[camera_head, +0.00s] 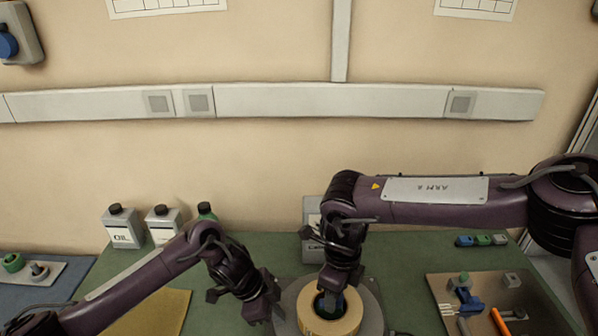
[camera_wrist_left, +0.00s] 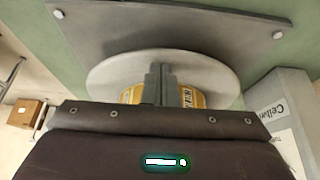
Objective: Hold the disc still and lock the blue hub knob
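The reel is a tan tape roll (camera_head: 306,312) on a flat grey disc (camera_head: 289,296) at the bottom centre of the head view. In the left wrist view the disc (camera_wrist_left: 215,72) lies over a grey plate, and the yellow roll (camera_wrist_left: 188,97) shows behind my fingers. My left gripper (camera_head: 277,316) is at the disc's left side. Its fingers (camera_wrist_left: 160,80) are together, with the tips over the disc's face; whether they touch it is unclear. My right gripper (camera_head: 329,300) points down into the roll's centre.
A metal tray (camera_head: 437,283) with tools is on the right. Small coloured blocks (camera_head: 482,240) lie behind it. An oil bottle (camera_head: 122,232) and other bottles stand at the back left. A labelled grey box (camera_head: 312,218) stands behind the reel.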

